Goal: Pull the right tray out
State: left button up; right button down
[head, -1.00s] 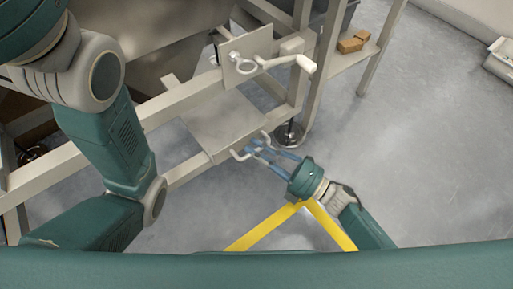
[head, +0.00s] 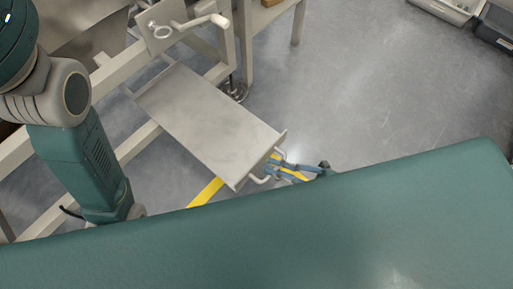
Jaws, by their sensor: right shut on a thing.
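The right tray (head: 208,118) is a flat grey metal plate. It extends out of the cell's frame toward me, with its front lip and a light curved handle at the near right end. My right gripper (head: 272,170) is at that front end, its blue fingers shut on the tray's handle. The rest of my right arm is mostly hidden behind my green body. My left arm comes down at the left side; its gripper is out of view.
The pale metal frame (head: 118,72) of the cell stands at the upper left, with a plate and white crank handle (head: 205,22) above the tray. Grey bins (head: 496,28) stand at the top right. The floor right of the tray is clear.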

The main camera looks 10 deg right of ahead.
jog(key=shift+s+d, duration=1)
jog(key=shift+s, duration=0.2)
jog(key=c, duration=1.8)
grip_release()
jog(key=shift+c, duration=0.2)
jog(key=shift+o, duration=0.8)
jog(key=v, duration=1.2)
